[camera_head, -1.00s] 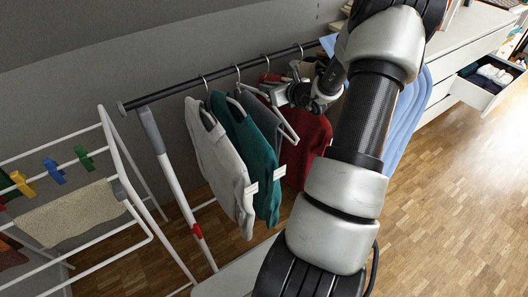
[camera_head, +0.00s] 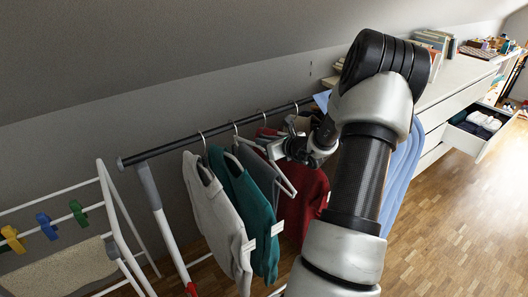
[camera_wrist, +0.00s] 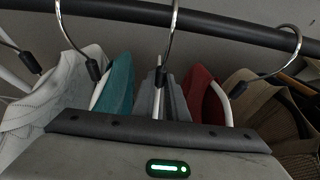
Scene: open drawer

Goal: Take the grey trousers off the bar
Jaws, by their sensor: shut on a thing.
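The grey trousers (camera_head: 262,173) hang folded over a white hanger on the dark bar (camera_head: 176,146), between a teal sweater (camera_head: 246,205) and a red sweater (camera_head: 305,195). My gripper (camera_head: 272,150) is at the upper part of the trousers' hanger, below the bar, and shut on it. The fingertips are too small to see clearly. In the wrist view, the trousers (camera_wrist: 174,98) and their hanger's upright stem show just beyond my gripper's dark edge. The hook still loops over the bar, and the lower trousers are hidden there.
A light grey sweater (camera_head: 215,205) hangs left of the teal one. Brown clothing (camera_wrist: 258,100) and a blue garment (camera_head: 400,175) hang to the right. A white drying rack (camera_head: 115,215) stands at left. An open drawer (camera_head: 480,130) is at far right. The floor at right is clear.

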